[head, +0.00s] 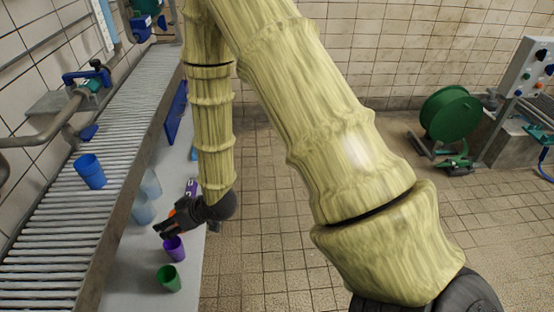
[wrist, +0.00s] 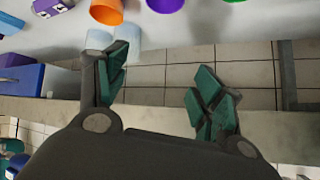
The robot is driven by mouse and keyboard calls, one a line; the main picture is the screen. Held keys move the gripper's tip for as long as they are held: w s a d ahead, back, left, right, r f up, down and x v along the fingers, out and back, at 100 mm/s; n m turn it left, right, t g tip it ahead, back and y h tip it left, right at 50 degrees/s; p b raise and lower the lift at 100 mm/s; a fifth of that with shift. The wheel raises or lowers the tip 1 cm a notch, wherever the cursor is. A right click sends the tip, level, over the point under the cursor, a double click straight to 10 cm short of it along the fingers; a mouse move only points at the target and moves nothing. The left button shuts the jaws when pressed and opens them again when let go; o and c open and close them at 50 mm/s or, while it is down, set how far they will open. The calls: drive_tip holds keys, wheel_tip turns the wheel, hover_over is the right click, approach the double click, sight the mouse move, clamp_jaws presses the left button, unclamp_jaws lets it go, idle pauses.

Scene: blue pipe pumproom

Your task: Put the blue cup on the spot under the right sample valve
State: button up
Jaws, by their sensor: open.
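The blue cup (head: 89,171) stands upright on the slatted grey grating (head: 105,205) at the left of the head view. A blue-handled valve (head: 88,75) on a grey pipe is behind it. I cannot tell whether this is the right sample valve, and no marked spot is clear. My gripper (head: 165,228) is to the right of the blue cup, over the pale ledge, close to the purple cup. In the wrist view my gripper (wrist: 160,88) is open, with nothing between its green-padded fingers. The blue cup is not clearly seen there.
The pale ledge (head: 135,268) holds a purple cup (head: 174,248), a green cup (head: 168,278) and two translucent cups (head: 142,208). An orange cup (wrist: 106,10) shows in the wrist view. A green hose reel (head: 450,118) stands at right. The tiled floor between is clear.

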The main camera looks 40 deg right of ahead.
drive_tip(key=s+d+f+m+g+h, duration=0.1)
drive_tip(key=s+d+f+g, duration=0.1)
drive_tip(key=s+f, duration=0.5)
drive_tip(key=s+d+f+m+g+h, duration=0.2)
drive_tip(key=s+f, duration=0.5)
drive_tip(key=s, duration=0.8)
drive_tip(key=s+d+f+m+g+h, duration=0.1)
drive_tip(key=s+d+f+g, duration=0.3)
drive_tip(key=s, duration=0.8)
wheel_tip(320, 180, down, 4)
drive_tip(key=shift+d+f+h, duration=0.1)
drive_tip(key=shift+d+h, duration=0.6)
drive_tip(key=shift+d, duration=0.35)
